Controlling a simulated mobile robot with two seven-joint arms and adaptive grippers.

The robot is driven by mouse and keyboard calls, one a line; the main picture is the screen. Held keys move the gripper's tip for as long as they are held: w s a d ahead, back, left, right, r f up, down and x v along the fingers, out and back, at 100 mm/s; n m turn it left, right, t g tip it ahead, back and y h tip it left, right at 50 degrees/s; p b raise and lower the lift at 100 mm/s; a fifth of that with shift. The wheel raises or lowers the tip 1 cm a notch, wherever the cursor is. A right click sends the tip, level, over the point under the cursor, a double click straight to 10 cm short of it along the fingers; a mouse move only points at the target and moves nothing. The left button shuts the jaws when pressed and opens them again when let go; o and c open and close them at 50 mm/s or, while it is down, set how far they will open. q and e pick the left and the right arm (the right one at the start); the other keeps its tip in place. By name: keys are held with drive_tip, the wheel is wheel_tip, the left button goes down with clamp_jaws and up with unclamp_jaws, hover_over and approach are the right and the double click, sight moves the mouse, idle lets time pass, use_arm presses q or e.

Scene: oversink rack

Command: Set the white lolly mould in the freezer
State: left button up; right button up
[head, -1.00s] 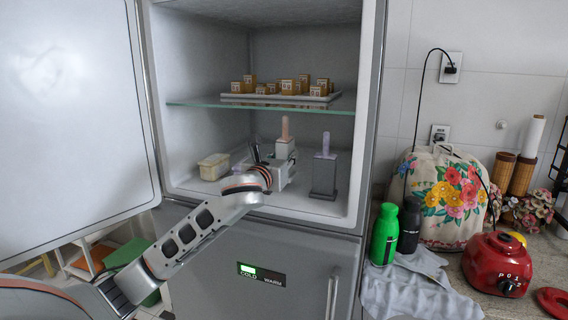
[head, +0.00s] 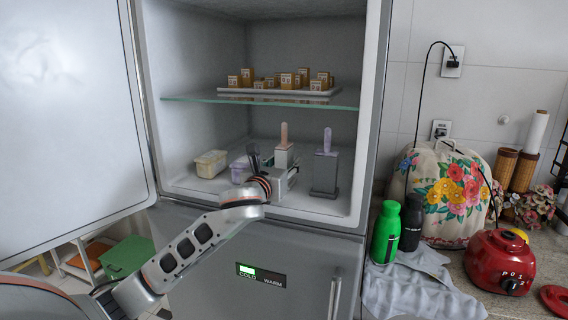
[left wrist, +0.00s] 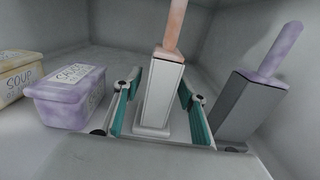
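The white lolly mould (head: 284,160), with a peach lolly on top, stands upright on the freezer compartment's floor (head: 225,193). It shows centrally in the left wrist view (left wrist: 160,95). My left gripper (head: 284,178) reaches into the compartment. Its two teal-padded fingers (left wrist: 160,100) are spread on either side of the mould, with gaps visible beside it. The gripper is open; its body hides the mould's lower part in the head view. My right gripper is in neither view.
A grey mould with a purple lolly (head: 326,172) stands close on the right. A purple tub (left wrist: 70,100) and a cream tub (head: 210,164) are on the left. A glass shelf (head: 200,97) with small boxes is above. The open door (head: 75,110) stands left.

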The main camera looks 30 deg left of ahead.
use_arm(q)
drive_tip(key=shift+r, duration=0.15)
drive_tip(key=v, duration=1)
drive_tip(key=shift+s+b, duration=0.4)
drive_tip(key=shift+s+d, duration=0.15)
drive_tip(key=shift+s, duration=0.45)
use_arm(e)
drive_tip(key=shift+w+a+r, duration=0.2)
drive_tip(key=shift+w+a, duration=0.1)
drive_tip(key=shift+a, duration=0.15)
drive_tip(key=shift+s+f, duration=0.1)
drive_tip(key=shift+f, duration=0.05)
